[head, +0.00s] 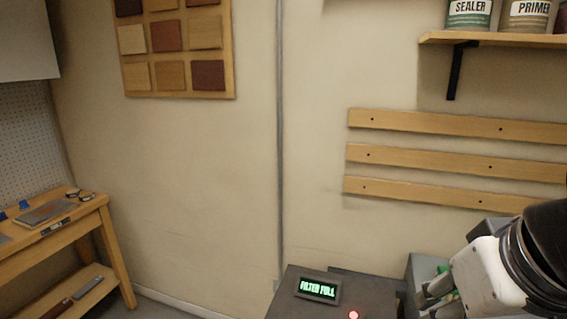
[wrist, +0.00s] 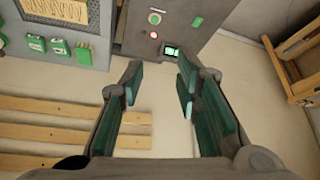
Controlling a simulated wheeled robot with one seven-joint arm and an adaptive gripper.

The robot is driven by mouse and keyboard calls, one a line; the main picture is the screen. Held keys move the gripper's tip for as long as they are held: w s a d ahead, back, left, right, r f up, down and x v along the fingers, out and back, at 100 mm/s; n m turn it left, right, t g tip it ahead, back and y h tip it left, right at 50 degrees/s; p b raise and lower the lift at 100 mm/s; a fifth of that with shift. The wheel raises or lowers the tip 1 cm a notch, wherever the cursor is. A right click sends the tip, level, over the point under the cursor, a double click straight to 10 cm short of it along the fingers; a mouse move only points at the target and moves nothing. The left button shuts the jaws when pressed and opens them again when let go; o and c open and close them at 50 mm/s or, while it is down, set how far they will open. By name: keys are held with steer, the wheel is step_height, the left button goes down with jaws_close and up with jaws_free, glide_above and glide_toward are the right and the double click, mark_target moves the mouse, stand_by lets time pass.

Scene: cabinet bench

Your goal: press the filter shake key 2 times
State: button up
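A dark grey machine (head: 290,300) stands at the bottom of the head view. Its lit display (head: 317,288) reads "FILTER FULL", and a red lamp (head: 353,315) glows beside it. In the wrist view the machine (wrist: 195,40) is at the top, with the display (wrist: 171,50), the red lamp (wrist: 153,35) and a round green button (wrist: 155,18) in a pale ring. No readable label shows which control is the filter shake key. My gripper (wrist: 159,80) is open and empty, apart from the panel. In the head view my gripper (head: 438,288) is right of the display.
A grey box with green parts (wrist: 60,45) stands left of the machine in the wrist view. Wooden wall slats (head: 450,155) and a shelf (head: 490,38) with cans are at the right. A wooden bench (head: 75,225) is at the left.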

jaws_close()
stand_by(1.0)
